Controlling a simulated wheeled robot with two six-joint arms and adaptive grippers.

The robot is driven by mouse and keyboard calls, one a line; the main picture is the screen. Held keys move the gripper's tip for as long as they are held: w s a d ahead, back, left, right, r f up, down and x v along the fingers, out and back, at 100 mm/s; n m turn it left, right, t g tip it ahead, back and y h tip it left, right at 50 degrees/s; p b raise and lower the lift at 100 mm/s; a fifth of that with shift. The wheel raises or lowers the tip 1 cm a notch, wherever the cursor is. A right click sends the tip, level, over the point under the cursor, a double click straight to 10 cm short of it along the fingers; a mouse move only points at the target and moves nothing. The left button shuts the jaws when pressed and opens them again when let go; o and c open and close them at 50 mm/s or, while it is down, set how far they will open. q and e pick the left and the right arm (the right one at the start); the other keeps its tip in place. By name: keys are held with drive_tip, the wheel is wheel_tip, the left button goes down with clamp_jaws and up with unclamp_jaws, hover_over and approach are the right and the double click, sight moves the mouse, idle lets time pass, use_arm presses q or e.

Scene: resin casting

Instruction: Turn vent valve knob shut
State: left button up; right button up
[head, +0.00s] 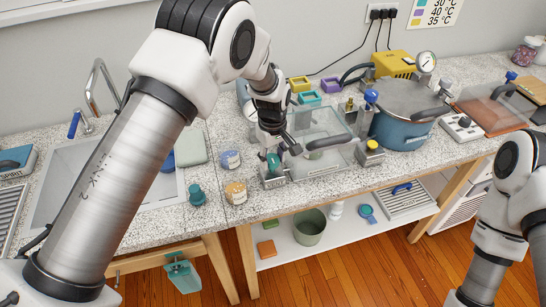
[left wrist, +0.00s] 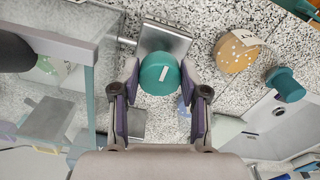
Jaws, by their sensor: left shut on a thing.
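A round teal knob (left wrist: 158,74) with a short white mark sits between the two fingers of my left gripper (left wrist: 159,84), one finger on each side. The white mark runs at a slant across the knob's face. The knob is at a grey metal block (left wrist: 168,38). In the head view the teal knob (head: 273,162) shows at the front left corner of a clear box (head: 322,150), with my left gripper (head: 279,146) reaching down over it. My right arm stands at the right edge of the head view; its gripper is out of the picture.
A blue pot (head: 401,131) with a gauge stands to the right of the clear box. Left of the knob are an orange-lidded jar (head: 236,192), a blue-lidded jar (head: 230,160) and a small teal item (head: 197,196). The sink (head: 80,180) lies further left.

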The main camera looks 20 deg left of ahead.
sight(272, 158)
use_arm(q)
drive_tip(key=shift+s+f, duration=0.1)
drive_tip(key=shift+f, duration=0.05)
drive_tip(key=o, duration=1.1)
drive_tip(key=shift+c, duration=0.2)
drive_tip(key=shift+o, duration=0.4)
drive_tip(key=shift+w+a, duration=0.15)
drive_tip(key=shift+w, duration=0.05)
wheel_tip(272, 158, up, 12)
drive_tip(key=shift+f, duration=0.1)
